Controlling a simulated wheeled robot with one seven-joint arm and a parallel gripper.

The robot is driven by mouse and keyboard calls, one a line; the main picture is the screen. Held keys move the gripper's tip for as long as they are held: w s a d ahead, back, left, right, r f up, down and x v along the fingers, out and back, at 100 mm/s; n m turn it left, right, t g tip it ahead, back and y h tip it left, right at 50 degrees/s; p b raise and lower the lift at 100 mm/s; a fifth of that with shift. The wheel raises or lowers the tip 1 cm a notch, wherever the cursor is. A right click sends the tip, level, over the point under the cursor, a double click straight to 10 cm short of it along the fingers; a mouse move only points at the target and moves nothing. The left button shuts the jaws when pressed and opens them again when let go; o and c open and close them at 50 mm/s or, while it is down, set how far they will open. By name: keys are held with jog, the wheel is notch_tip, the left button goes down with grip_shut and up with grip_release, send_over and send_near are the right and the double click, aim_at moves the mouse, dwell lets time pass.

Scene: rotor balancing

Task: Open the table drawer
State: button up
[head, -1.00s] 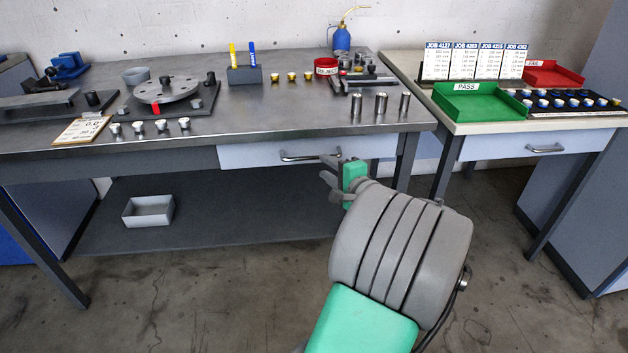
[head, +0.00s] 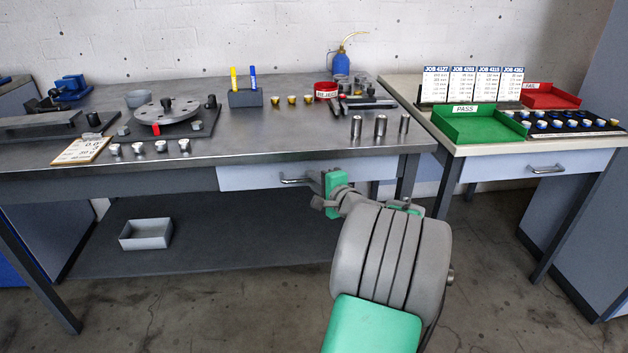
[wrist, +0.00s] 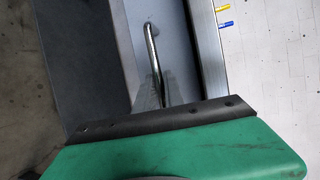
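The table drawer has a pale front (head: 243,179) under the steel workbench top and looks shut. Its metal bar handle (head: 293,181) runs sideways across the front. In the head view my gripper (head: 316,188) is at the right part of the handle and hides that end. In the wrist view the handle (wrist: 153,55) runs down to the dark edge of my green gripper body, across the drawer front (wrist: 178,50). The fingers are mostly hidden, so I cannot tell whether they touch or close on the handle.
A grey bin (head: 146,233) sits on the lower shelf (head: 220,235). The side table at right has its own drawer (head: 590,163) with a handle. Metal cylinders (head: 380,126) stand near the bench's front edge. The floor before the bench is clear.

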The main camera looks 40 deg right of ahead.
grip_shut()
jog(key=shift+s, duration=0.15)
dwell(0.9)
